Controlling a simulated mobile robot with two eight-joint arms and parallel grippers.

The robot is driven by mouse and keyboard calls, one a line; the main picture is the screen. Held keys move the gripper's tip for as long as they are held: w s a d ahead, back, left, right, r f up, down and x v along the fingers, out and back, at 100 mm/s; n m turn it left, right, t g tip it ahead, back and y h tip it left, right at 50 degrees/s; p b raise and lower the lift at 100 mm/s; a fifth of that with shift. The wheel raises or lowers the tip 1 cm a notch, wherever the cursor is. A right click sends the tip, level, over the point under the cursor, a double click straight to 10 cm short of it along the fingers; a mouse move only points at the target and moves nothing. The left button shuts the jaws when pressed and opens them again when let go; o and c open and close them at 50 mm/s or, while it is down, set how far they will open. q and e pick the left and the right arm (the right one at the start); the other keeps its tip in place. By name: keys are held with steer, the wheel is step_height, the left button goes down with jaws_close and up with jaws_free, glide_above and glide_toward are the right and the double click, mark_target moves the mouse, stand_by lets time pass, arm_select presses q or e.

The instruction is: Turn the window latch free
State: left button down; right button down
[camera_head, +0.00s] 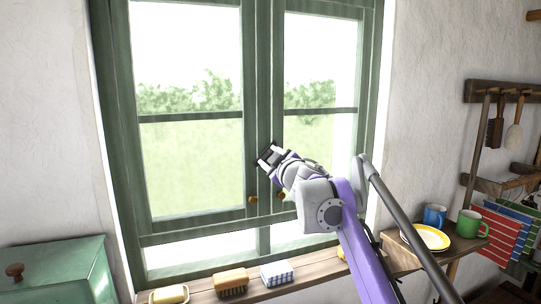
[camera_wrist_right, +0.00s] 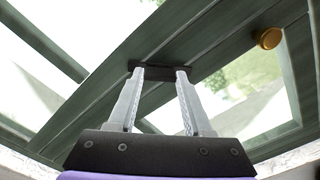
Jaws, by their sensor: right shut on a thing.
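The green window (camera_head: 263,75) has two sashes that meet at a middle post. The window latch (camera_wrist_right: 160,74) is a short dark bar on the green frame in the right wrist view. My right gripper (camera_head: 267,154) is at the middle post, above two brass knobs (camera_head: 253,200). In the wrist view its two grey fingertips (camera_wrist_right: 160,77) are at the two ends of the latch, and it is shut on it. In the head view I cannot make out the latch behind the gripper. Both sashes look closed. My left gripper is out of view.
A green box (camera_head: 60,272) is lower left.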

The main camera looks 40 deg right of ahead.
steer(key=n+p, duration=0.1)
steer(key=n, duration=0.3)
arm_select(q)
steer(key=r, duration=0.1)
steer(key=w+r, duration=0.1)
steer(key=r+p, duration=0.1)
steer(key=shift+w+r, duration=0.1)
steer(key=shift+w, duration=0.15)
arm_select(e)
steer(key=n, duration=0.4)
steer(key=shift+n, duration=0.3)
steer(key=shift+c, duration=1.6)
jaws_free()
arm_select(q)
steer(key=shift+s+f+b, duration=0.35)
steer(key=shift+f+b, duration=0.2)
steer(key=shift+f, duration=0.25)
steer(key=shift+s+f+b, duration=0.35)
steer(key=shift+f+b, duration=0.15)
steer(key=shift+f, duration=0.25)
arm_select(e)
steer(key=v, duration=1)
steer(key=shift+s, duration=0.4)
